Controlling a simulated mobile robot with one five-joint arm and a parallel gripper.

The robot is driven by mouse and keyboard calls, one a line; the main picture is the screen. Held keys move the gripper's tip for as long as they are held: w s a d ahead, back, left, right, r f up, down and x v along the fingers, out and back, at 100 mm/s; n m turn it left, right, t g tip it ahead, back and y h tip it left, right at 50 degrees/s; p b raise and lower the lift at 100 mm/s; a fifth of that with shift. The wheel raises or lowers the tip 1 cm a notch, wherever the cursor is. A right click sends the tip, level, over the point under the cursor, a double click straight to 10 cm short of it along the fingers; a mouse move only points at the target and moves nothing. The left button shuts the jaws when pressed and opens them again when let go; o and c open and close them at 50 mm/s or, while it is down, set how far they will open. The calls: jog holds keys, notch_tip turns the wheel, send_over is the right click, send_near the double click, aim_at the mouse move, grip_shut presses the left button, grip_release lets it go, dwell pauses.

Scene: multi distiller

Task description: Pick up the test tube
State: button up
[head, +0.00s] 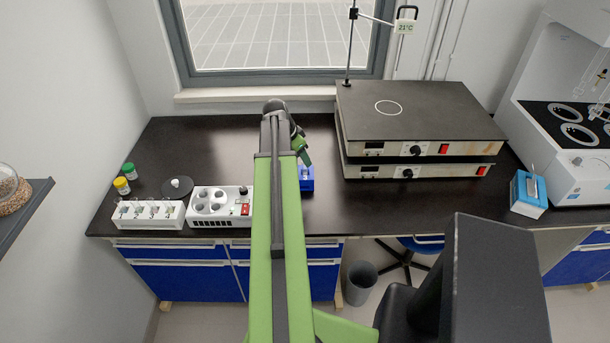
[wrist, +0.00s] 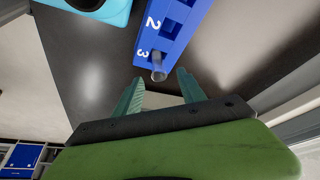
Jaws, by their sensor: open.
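The test tube (wrist: 158,74) shows in the wrist view as a clear, round glass end at slot 3 of the blue rack (wrist: 172,28). The rack bears white numbers 2 and 3. My gripper (wrist: 161,84) is open, its two green fingers spread to the left and right of the tube's end in the picture. Whether they touch it I cannot tell; nothing is clearly held. In the head view the blue rack (head: 307,183) stands on the dark bench, partly behind my arm, with my gripper (head: 303,152) just above and behind it. The tube cannot be made out there.
A hot-plate stack (head: 415,125) stands right of the rack. A white block with round wells (head: 222,222) and a white rack of small glassware (head: 150,214) stand to the left. A light-blue box (head: 528,194) is at the right.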

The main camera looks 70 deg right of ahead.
aim_at(305, 172)
jog(key=b+x, duration=0.4)
jog(key=x, duration=0.1)
jog(key=shift+w+a+f, duration=0.1)
jog(key=shift+f, duration=0.1)
jog(key=shift+r, duration=0.2)
grip_shut()
